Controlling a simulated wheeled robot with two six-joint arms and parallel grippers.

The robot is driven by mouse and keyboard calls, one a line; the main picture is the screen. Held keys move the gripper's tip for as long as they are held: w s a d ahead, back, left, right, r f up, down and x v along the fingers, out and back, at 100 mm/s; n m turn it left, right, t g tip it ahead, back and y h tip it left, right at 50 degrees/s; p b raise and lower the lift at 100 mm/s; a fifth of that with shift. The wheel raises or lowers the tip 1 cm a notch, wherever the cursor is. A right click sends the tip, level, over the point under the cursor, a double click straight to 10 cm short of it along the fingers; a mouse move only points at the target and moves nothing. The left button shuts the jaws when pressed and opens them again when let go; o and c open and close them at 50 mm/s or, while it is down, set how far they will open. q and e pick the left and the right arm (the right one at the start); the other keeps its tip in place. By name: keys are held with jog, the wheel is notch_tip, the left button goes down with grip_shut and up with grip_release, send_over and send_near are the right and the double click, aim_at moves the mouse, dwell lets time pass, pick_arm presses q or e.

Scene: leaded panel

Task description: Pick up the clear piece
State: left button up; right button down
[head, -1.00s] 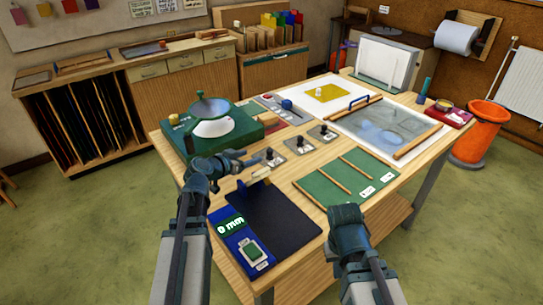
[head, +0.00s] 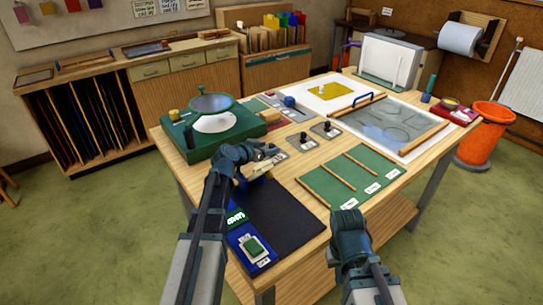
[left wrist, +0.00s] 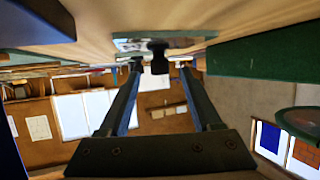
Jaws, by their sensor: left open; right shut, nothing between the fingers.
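Pale, see-through glass (head: 388,133) lies on the white board at the right of the bench in the head view, beside wooden strips. I cannot tell its separate pieces apart for certain. My left gripper (head: 270,155) is open over the near-middle of the bench, well left of this glass. In the left wrist view the left gripper's fingers (left wrist: 159,68) are apart, with a dark knob (left wrist: 160,58) on a small grey plate (left wrist: 130,42) showing between or beyond their tips. My right gripper (head: 347,216) is shut and empty by the bench's front edge.
A green machine with a round bowl (head: 190,138) stands at the left. Small grey plates with black knobs (head: 327,129) sit mid-bench. A dark mat (head: 285,215) and a green board with wooden strips (head: 348,178) lie in front. An orange bin (head: 484,140) stands at the right.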

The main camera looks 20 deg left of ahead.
pick_arm(q)
jog(key=b+x, duration=0.1)
jog(key=x, duration=0.2)
jog(key=shift+w+f, duration=0.2)
jog(key=shift+w, duration=0.05)
jog(key=shift+s, duration=0.1)
grip_shut()
jog(key=shift+r, duration=0.15)
notch_tip(320, 180, up, 10)
jog(key=p, duration=1)
notch_tip(320, 180, up, 8)
jog(key=p, duration=0.8)
send_over(271, 147)
jog(key=w, duration=0.1)
notch_tip(271, 147, down, 8)
jog(key=b, duration=0.8)
jog(key=shift+d, duration=0.1)
dwell(3.3)
